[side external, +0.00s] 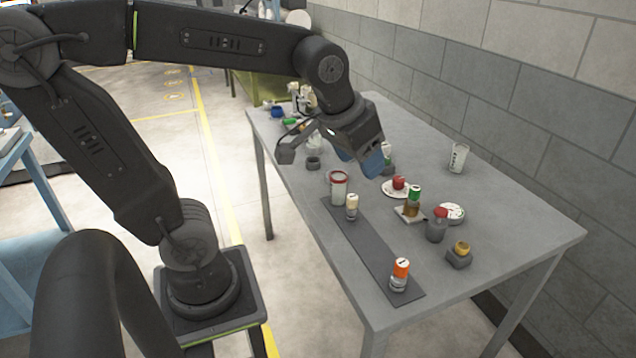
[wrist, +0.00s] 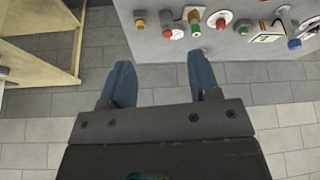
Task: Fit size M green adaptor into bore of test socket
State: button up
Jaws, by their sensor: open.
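My gripper (side external: 372,165) has blue fingers and hangs above the table, apart from everything on it. A green-topped piece (side external: 414,192) stands on a brown part on a small pale base, right of my gripper. Green also shows at the table edge in the wrist view (wrist: 195,29). Another green piece (side external: 290,122) lies at the far end. I cannot read any size mark. A grey square block (side external: 459,258) holds a yellow-brown piece; I cannot tell which thing is the test socket.
The grey table (side external: 500,220) runs along a block wall. The front right corner is clear.

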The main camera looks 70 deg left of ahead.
jog(key=s+d+f+m, duration=0.2)
jog(key=s, duration=0.6)
jog(key=shift+t+h, duration=0.3)
jog(key=shift+h, duration=0.1)
jog(key=shift+d, duration=0.1)
dwell(1.5)
